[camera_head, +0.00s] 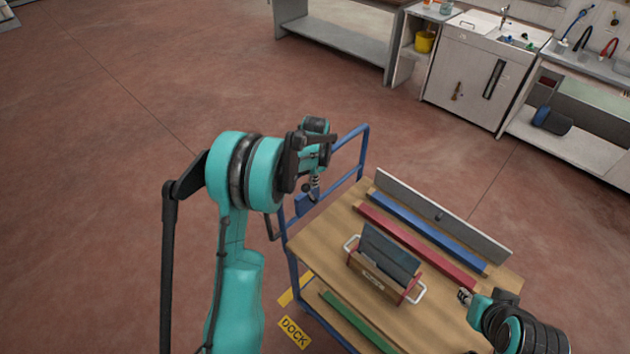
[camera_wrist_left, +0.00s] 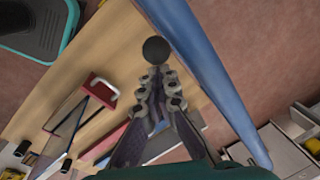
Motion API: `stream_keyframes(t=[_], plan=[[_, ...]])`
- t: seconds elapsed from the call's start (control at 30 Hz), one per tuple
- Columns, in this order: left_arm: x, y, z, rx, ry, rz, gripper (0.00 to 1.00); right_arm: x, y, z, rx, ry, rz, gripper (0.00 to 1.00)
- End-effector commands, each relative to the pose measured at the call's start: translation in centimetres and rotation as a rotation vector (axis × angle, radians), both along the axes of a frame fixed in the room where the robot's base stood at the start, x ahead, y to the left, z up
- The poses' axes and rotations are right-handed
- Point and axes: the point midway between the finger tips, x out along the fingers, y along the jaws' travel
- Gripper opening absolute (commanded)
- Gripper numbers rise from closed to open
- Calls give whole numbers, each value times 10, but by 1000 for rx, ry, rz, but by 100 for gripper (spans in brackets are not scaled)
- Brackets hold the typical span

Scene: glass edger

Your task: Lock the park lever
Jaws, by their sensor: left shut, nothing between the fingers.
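The wooden-topped cart (camera_head: 325,245) with a blue tube frame (camera_head: 363,150) stands below my arms. In the left wrist view a round black knob (camera_wrist_left: 156,49), which looks like the park lever's end, sits just beyond my left fingertips, close to the blue tube (camera_wrist_left: 205,60). The rest of the lever is hidden or cannot be made out. My left gripper (camera_wrist_left: 159,75) is shut with nothing in it; whether it touches the knob I cannot tell. In the head view my left gripper (camera_head: 314,186) is by the frame at the cart's left end. My right gripper (camera_head: 464,296) is over the cart's right side.
The cart carries a carrier box (camera_head: 372,283) with dark panels, a red bar (camera_head: 415,246), a blue bar (camera_head: 428,232) and a grey rail (camera_head: 440,215). A yellow DOCK label (camera_head: 294,332) is on the floor. Floor to the left is clear.

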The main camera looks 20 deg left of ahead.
Motion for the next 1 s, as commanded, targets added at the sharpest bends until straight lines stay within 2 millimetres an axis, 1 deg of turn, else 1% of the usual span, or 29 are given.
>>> stream_keyframes(t=[0.27, 0.47, 0.67, 0.87, 1.0], plan=[[-7, 3, -2, -15, -42, 1, 0, 0, 0, -6, 0, 0, 0, 31], [-19, 7, -7, -44, -124, 3, 0, 0, 0, -17, 0, 0, 0, 31], [-40, 15, -18, -96, -281, 5, 0, 0, 0, -41, 0, 0, 0, 31], [-61, 22, -34, -159, -462, 7, 0, 0, 0, -73, 0, 0, 0, 31], [-73, 27, -45, -199, -580, 7, 0, 0, 0, -98, 0, 0, 0, 31]])
